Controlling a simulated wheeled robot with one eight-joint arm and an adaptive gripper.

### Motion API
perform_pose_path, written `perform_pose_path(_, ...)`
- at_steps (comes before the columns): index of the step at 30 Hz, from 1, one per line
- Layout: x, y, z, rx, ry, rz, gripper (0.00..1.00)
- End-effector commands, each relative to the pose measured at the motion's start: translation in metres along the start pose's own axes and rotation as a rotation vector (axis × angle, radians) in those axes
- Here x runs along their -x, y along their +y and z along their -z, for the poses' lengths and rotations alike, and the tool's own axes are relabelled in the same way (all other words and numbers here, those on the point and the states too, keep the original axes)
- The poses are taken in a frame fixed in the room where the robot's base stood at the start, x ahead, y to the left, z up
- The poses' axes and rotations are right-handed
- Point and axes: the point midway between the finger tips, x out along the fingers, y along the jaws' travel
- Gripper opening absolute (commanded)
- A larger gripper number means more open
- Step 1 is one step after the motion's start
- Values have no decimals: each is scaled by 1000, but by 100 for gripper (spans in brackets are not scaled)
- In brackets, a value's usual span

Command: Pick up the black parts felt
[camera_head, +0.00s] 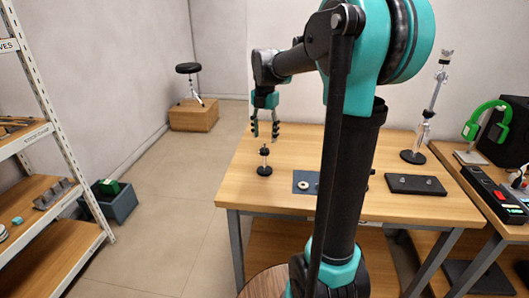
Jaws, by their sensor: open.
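The black parts felt (402,187) lies flat on the wooden table, right of my arm. It is a dark rectangle with a couple of small light parts on it. My gripper (265,134) is open, with its fingers pointing down over the left part of the table. It is well to the left of the felt and apart from it. Nothing shows between its fingers. My arm crosses the middle of the view and hides part of the table left of the felt.
A small stand with a black base (264,171) is just below my gripper. A blue-grey pad (299,176) with a pale ring is partly behind my arm. A tall metal stand (413,157) rises behind the felt. The table's front edge (430,219) is near the felt.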

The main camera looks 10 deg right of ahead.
Motion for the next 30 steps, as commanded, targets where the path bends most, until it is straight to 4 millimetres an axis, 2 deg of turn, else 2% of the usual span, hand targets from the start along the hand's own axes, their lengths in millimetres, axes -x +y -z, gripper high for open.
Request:
perform_pose_path(9, -42, 0, 2, 0, 0, 0, 55)
perform_pose_path(13, -49, 0, 2, 0, 0, 0, 55)
perform_pose_path(19, -49, 0, 2, 0, 0, 0, 55)
perform_pose_path(27, -49, 0, 2, 0, 0, 0, 22)
perform_pose_path(30, -49, 0, 2, 0, 0, 0, 21)
